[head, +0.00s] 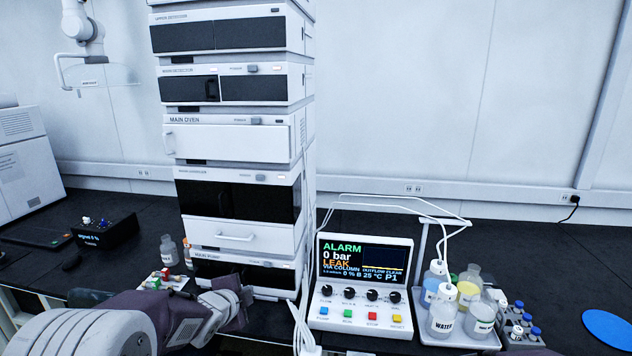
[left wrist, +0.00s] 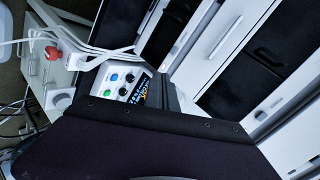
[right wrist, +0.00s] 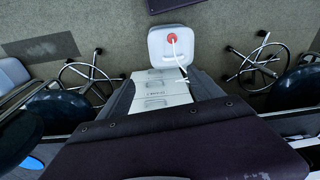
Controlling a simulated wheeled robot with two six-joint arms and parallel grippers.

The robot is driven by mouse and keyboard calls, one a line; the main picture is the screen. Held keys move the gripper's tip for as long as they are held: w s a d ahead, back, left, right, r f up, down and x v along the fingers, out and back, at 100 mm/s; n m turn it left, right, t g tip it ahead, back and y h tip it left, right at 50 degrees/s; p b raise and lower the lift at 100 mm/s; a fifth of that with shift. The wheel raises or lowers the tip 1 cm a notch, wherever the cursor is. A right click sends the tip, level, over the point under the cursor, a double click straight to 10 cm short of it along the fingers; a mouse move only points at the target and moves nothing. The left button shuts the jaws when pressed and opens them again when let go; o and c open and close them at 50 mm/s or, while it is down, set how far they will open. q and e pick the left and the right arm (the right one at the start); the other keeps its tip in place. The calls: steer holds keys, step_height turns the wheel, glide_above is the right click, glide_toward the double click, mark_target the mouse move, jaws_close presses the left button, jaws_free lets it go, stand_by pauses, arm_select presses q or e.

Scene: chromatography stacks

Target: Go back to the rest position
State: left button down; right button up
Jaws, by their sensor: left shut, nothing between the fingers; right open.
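My left gripper (head: 243,297) is in front of the foot of the instrument stack (head: 240,235) in the head view. Its fingers are shut with nothing between them; in the left wrist view the closed dark fingers (left wrist: 166,84) point toward the stack and the control unit. My right gripper is outside the head view. In the right wrist view its dark fingers (right wrist: 165,90) are spread apart and empty, with a white drawer cabinet (right wrist: 158,93) visible beyond them.
The control unit (head: 365,270) shows ALARM, 0 bar and LEAK. Bottles (head: 443,318) with tubing stand to its right. Small vials and a tray (head: 165,280) sit left of the stack. A white canister (right wrist: 173,48) with a red cap and wheeled chairs (right wrist: 255,65) show below.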

arm_select(q)
steer(key=s+f+n+g, duration=0.3)
steer(key=s+n, duration=0.2)
steer(key=s, duration=0.4)
steer(key=s+f+n+g, duration=0.4)
steer(key=s+n, duration=0.1)
steer(key=s, duration=0.5)
steer(key=s+f+n+g+y, duration=0.1)
steer(key=s+f+n+g, duration=0.2)
steer(key=s+n, duration=0.3)
steer(key=s, duration=0.3)
steer(key=shift+s+d+f, duration=0.25)
steer(key=shift+d+f, duration=0.05)
steer(key=shift+f, duration=0.1)
arm_select(e)
steer(key=shift+s+r, duration=0.15)
steer(key=shift+r, duration=0.8)
